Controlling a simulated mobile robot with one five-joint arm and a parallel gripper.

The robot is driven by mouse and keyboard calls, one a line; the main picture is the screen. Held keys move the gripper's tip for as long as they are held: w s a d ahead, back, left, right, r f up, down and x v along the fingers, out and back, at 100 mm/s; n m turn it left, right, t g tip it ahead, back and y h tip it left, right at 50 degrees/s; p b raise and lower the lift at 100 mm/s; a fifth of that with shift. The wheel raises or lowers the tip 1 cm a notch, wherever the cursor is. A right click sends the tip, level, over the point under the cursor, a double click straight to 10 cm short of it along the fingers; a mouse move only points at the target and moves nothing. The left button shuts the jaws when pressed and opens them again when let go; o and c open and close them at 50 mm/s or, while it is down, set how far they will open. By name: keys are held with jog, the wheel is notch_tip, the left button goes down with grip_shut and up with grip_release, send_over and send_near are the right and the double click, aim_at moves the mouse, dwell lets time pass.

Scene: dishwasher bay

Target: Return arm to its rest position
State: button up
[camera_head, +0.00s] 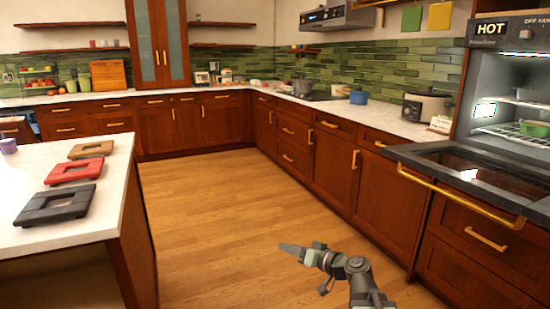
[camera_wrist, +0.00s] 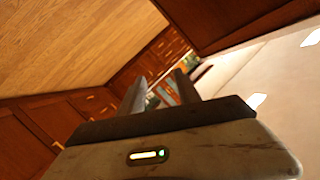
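My gripper (camera_head: 307,266) is at the lower middle of the head view, on my grey arm, in front of the wooden floor. It is well apart from the counters and cabinets. In the wrist view, the two dark fingers of my gripper (camera_wrist: 160,84) stand apart with a clear gap. Nothing is held between them; background shows through the gap. The wrist view is tilted.
An open appliance marked HOT (camera_head: 490,29) stands at right, its dark door (camera_head: 480,172) lowered, a green bowl (camera_head: 534,129) inside. A white island (camera_head: 30,190) with square frames is at left. The wooden floor (camera_head: 215,200) between is clear.

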jog(key=s+f+n+g+h, duration=0.2)
jog(key=s+f+g+h, duration=0.45)
jog(key=f, duration=0.75)
jog(key=s+d+f+m+g+h, duration=0.4)
jog(key=s+d+g, duration=0.1)
jog(key=s+d, duration=0.65)
notch_tip(320, 180, up, 33)
jog(key=p, duration=3.3)
jog(key=shift+w+a+m, duration=0.15)
jog(key=shift+w+m, duration=0.15)
jog(key=shift+w, duration=0.15)
jog(key=shift+f+t, duration=0.1)
jog(key=shift+t, duration=0.15)
